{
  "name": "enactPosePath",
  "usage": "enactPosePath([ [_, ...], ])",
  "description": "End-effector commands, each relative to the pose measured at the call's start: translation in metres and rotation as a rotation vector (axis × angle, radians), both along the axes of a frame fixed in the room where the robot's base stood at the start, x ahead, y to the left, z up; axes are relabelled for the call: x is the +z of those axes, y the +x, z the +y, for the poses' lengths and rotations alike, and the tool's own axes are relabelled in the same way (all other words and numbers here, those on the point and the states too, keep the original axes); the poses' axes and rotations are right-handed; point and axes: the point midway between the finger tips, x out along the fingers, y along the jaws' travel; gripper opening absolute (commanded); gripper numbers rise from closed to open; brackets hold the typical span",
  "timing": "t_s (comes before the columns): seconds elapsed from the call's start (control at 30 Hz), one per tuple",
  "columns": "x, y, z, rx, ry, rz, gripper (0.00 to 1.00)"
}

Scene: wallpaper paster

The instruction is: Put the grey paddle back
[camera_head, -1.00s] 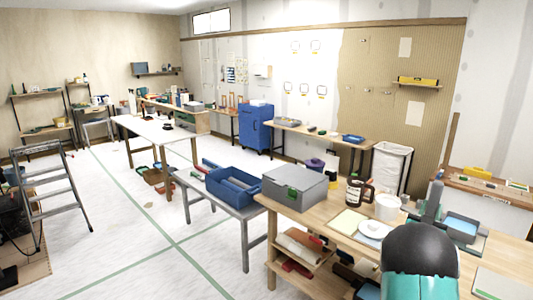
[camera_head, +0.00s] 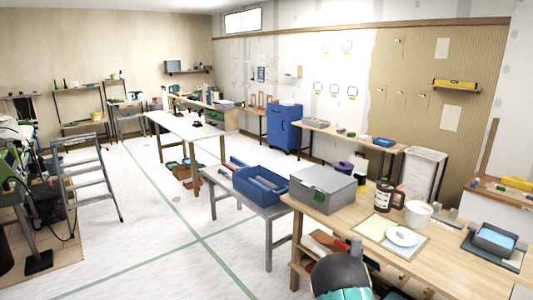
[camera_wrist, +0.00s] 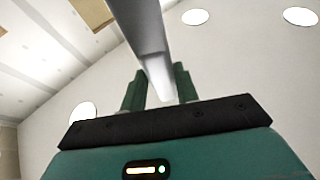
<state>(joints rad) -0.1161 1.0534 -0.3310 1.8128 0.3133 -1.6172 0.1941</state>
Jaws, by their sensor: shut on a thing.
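In the wrist view my gripper (camera_wrist: 159,86) has its two green fingers shut on a long, smooth grey piece (camera_wrist: 146,35), which looks like the grey paddle's shaft. It runs up out of the top of the picture, so its far end is hidden. In the head view a grey upright bit (camera_head: 356,245) shows just above my dark, rounded arm part and is probably the same paddle. My fingers are hidden there. The paddle's storage place cannot be made out for certain.
The wooden workbench (camera_head: 446,262) holds a grey box (camera_head: 323,188), a brown bottle (camera_head: 385,196), a white pot (camera_head: 418,212), a white plate (camera_head: 402,237) and a tray with blue inside (camera_head: 496,240). A blue toolbox (camera_head: 262,185) stands on a grey bench. Floor at left is open, beside a stepladder (camera_head: 88,185).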

Motion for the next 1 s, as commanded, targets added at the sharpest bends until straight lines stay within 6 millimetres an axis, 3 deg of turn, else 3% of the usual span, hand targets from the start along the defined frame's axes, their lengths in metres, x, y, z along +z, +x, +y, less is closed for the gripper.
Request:
enactPosePath([
  [0.2,-0.043,-0.015,0.070,0.134,0.000,0.007,0.01],
  [0.43,-0.075,-0.035,0.123,0.245,0.002,0.008,0.01],
  [0.6,-0.080,-0.047,0.136,0.276,0.004,0.007,0.01],
  [0.83,-0.060,-0.086,0.137,0.278,0.005,0.007,0.01],
  [1.0,-0.058,-0.091,0.136,0.278,0.004,0.006,0.01],
])
